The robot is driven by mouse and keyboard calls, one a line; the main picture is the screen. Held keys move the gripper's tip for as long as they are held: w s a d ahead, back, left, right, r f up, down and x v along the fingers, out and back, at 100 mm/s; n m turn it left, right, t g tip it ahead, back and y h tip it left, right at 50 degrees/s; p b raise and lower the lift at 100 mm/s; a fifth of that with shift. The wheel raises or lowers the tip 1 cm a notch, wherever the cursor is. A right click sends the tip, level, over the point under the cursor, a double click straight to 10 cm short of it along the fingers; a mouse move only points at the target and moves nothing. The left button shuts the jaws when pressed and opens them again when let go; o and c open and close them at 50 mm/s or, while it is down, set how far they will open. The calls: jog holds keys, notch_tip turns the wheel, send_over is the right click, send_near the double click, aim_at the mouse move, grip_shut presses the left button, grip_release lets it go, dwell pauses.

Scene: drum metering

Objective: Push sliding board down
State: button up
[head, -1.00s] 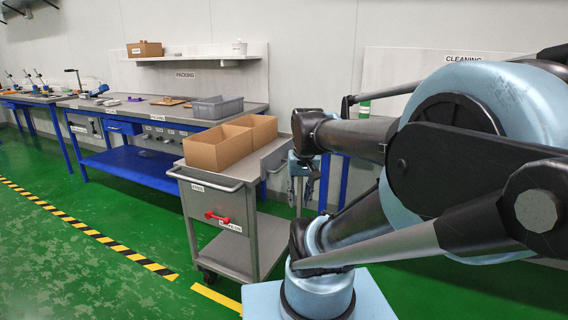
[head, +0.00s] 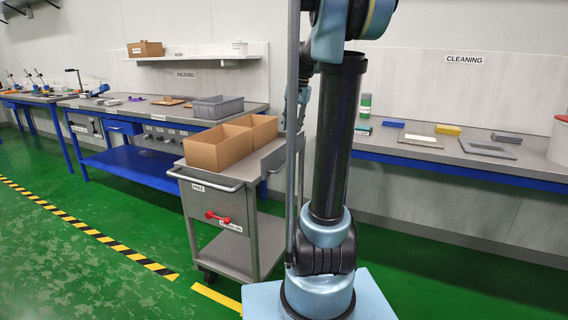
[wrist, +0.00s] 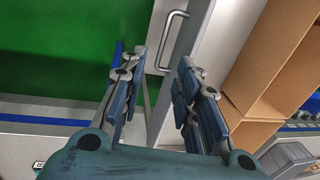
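No part is clearly identifiable as the sliding board. The grey cart (head: 218,185) has a front panel with a red handle (head: 217,217) and a label beside it. In the wrist view my gripper (wrist: 158,75) has its two fingers apart with nothing between them. A metal cart handle (wrist: 169,40) shows beyond the fingertips, apparently apart from them. In the head view my own arm hides the right part of the cart, and the gripper is hard to make out behind it.
Two open cardboard boxes (head: 219,147) stand on the cart top; box sides (wrist: 262,65) fill the right of the wrist view. A packing bench (head: 140,112) with a grey bin (head: 217,107) is behind. A cleaning bench (head: 470,150) is at right. Green floor is clear at left.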

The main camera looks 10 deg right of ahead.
aim_at(285, 165)
jog(key=shift+m, duration=0.3)
jog(key=w+f, duration=0.1)
jog(key=f, duration=0.4)
jog(key=w+a+f, duration=0.1)
jog(key=f, duration=0.5)
jog(key=w+a+f, duration=0.1)
jog(key=w+f, duration=0.1)
jog(key=f, duration=0.3)
jog(key=shift+f, duration=0.35)
jog(key=shift+w, duration=0.1)
grip_shut()
